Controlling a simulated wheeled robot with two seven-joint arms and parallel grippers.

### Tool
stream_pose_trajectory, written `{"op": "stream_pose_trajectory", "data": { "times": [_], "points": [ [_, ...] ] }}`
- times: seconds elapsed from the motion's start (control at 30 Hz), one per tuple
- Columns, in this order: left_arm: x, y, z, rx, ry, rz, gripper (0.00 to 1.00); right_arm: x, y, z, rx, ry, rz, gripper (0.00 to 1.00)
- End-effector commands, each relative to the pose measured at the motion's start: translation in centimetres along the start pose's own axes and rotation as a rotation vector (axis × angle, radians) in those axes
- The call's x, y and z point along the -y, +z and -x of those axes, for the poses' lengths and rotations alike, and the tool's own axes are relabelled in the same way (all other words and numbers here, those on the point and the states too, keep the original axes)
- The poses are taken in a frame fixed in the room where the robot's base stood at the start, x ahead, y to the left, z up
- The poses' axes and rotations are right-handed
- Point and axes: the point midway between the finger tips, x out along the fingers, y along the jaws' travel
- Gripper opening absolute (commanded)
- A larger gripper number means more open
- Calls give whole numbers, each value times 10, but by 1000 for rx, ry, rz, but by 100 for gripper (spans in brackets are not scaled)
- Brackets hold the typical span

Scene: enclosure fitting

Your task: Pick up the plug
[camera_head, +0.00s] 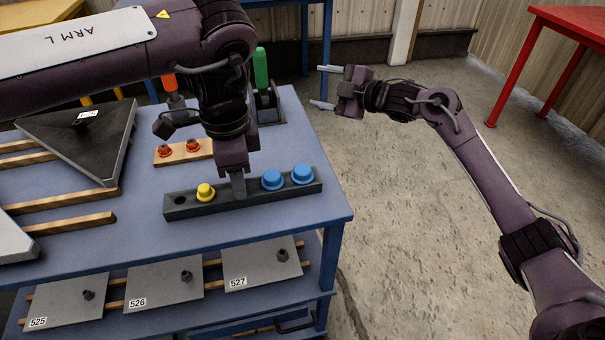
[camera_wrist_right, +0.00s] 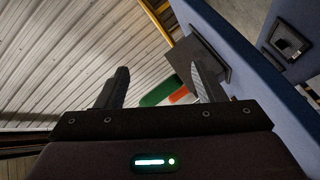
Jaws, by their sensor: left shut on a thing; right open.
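A dark plug rack (camera_head: 222,203) lies near the front edge of the blue table. It has an empty hole at its left end, then a yellow plug (camera_head: 205,192), and two blue plugs (camera_head: 272,180) (camera_head: 302,175) at its right. My left gripper (camera_head: 238,187) points down at the rack between the yellow plug and the nearer blue one. It is shut on a plug that its fingers hide, so its colour and whether it is still seated cannot be told. My right gripper (camera_head: 323,87) is open and empty, off the table's right side; its fingers also show in the right wrist view (camera_wrist_right: 163,82).
A wooden block with red plugs (camera_head: 192,147) stands behind the rack. A green-handled clamp (camera_head: 262,72) is at the back, and a dark triangular panel (camera_head: 85,135) at left. Numbered plates (camera_head: 262,262) lie on the shelf below.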

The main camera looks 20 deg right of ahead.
Motion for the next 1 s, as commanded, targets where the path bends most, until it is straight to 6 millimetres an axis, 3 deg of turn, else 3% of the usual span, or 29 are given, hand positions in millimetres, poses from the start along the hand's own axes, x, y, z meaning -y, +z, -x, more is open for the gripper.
{"op": "stream_pose_trajectory", "data": {
  "times": [0.03, 0.17, 0.3, 0.5, 0.73, 1.0],
  "points": [
    [-1, 0, -2, 2, 3, -2, 12, -20, -29, -1, -54, -12, 117, 63],
    [-1, 0, -2, 2, 3, -2, 12, -34, -93, -6, -187, -78, 429, 63],
    [-1, 0, -2, 2, 3, -2, 12, -26, -150, -7, -331, -159, 791, 63],
    [-1, 0, -2, 2, 3, -2, 12, 3, -200, 2, -549, -279, 1296, 63],
    [-1, 0, -2, 2, 3, -2, 12, 30, -215, 33, -821, -410, 1802, 63],
    [-1, 0, -2, 2, 3, -2, 12, 36, -197, 91, -1159, -552, 2217, 63]
  ]
}}
